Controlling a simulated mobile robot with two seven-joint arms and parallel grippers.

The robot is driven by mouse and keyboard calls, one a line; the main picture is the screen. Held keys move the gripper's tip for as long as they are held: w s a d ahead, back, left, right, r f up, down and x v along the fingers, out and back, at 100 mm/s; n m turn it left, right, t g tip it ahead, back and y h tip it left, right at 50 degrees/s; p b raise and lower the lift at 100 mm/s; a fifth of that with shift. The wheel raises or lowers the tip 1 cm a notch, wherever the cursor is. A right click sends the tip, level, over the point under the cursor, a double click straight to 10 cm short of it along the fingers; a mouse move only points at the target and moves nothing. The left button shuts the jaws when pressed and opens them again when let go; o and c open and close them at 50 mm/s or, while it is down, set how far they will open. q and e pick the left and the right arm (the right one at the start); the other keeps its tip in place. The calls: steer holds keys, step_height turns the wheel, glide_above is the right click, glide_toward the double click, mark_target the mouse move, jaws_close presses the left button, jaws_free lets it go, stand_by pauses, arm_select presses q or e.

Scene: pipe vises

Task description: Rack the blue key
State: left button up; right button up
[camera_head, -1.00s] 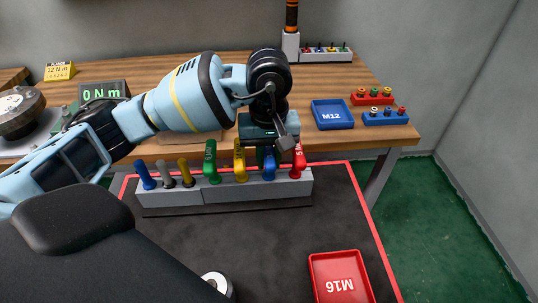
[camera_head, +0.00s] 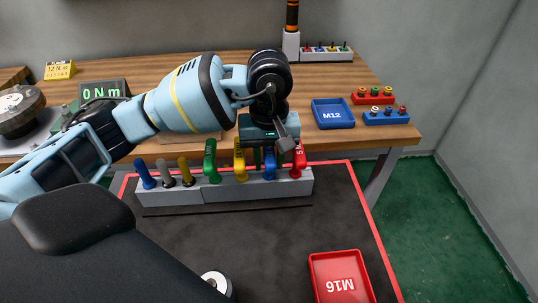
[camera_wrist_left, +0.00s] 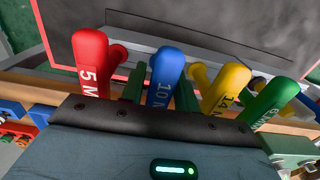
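The blue key (camera_head: 269,165) stands upright in the grey rack (camera_head: 240,190), between a yellow key (camera_head: 240,168) and a red key (camera_head: 298,162). In the left wrist view the blue key (camera_wrist_left: 165,78) is marked "10 M". My left gripper (camera_head: 269,158) is directly over it, pointing down. Its green fingers stand on either side of the blue handle and look open, with the key between them; this also shows in the left wrist view (camera_wrist_left: 160,92). The key's lower end is hidden in the rack. My right gripper is not in view.
A green key (camera_head: 210,162) and small blue, grey and yellow handles fill the rack's left part. A red M16 tray (camera_head: 340,258) lies at the front right; a blue M12 tray (camera_head: 333,124) is on the wooden bench. The dark mat between is mostly clear.

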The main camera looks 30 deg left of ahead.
mark_target(269, 149)
arm_select(q)
steer(key=shift+o, duration=1.4)
steer(key=shift+r, duration=0.1)
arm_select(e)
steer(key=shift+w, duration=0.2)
arm_select(q)
step_height(269, 149, up, 3)
steer(key=shift+w+r, duration=0.1)
step_height(269, 149, up, 4)
steer(key=shift+f, duration=0.2)
steer(key=shift+r, duration=0.5)
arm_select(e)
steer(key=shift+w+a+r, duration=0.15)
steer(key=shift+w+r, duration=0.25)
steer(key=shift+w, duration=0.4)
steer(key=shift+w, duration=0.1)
